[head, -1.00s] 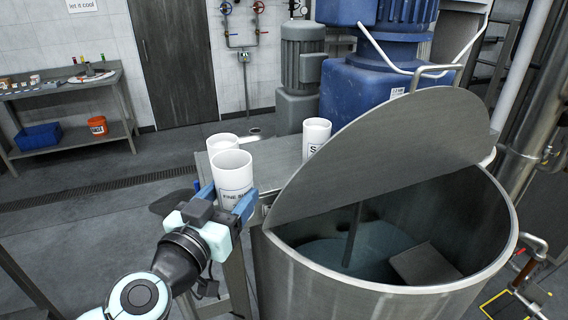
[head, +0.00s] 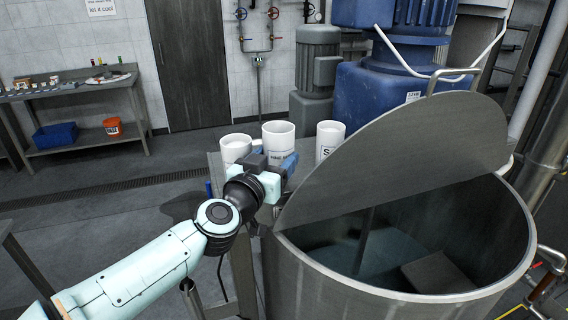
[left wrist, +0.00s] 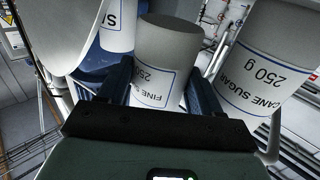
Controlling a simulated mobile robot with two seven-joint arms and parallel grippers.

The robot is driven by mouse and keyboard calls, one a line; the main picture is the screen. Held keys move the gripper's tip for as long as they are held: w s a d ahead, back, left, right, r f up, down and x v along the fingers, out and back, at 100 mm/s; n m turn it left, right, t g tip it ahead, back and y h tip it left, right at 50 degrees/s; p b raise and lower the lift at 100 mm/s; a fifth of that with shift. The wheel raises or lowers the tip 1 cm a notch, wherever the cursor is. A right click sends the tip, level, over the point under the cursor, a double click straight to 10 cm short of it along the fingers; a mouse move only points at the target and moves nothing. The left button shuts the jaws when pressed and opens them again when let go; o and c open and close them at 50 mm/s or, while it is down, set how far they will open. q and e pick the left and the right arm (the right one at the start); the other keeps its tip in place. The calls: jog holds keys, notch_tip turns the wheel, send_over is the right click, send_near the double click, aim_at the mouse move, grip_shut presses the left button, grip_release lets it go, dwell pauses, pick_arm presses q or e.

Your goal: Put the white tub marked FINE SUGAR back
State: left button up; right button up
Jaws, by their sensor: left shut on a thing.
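The white FINE SUGAR tub (head: 278,136) is upright between the two other white tubs, at the small steel side table beside the mixer. My left gripper (head: 277,163) is shut on it, with blue fingers on either side of its body. Its upside-down label shows in the left wrist view (left wrist: 153,87), between the fingers (left wrist: 162,98). I cannot tell whether its base touches the table, since the gripper hides it. My right gripper is not in view.
A white CANE SUGAR tub (head: 235,148) stands close on the left; it also shows in the left wrist view (left wrist: 262,65). Another white tub (head: 330,136), its label starting with S, stands on the right. The mixer's raised steel lid (head: 400,155) and open vat (head: 330,288) are close on the right.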

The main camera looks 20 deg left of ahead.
aim_at(281, 152)
pick_arm(q)
jog(key=w, duration=0.3)
jog(key=shift+w+d, duration=0.15)
jog(key=shift+d, duration=0.05)
jog(key=shift+w+d+f, duration=0.1)
jog(key=shift+w+f, duration=0.15)
jog(key=shift+w, duration=0.65)
notch_tip(281, 152, down, 3)
jog(key=shift+w+r+b, duration=0.1)
jog(key=shift+b, duration=1.15)
jog(key=shift+s, duration=0.3)
jog(key=shift+s+r, duration=0.15)
jog(key=shift+r, duration=0.05)
jog(key=shift+w+f, duration=0.1)
jog(key=shift+w, duration=0.25)
jog(key=shift+f, duration=0.15)
jog(key=o, duration=1.2)
jog(key=shift+o, duration=0.5)
jog(key=shift+s, duration=0.15)
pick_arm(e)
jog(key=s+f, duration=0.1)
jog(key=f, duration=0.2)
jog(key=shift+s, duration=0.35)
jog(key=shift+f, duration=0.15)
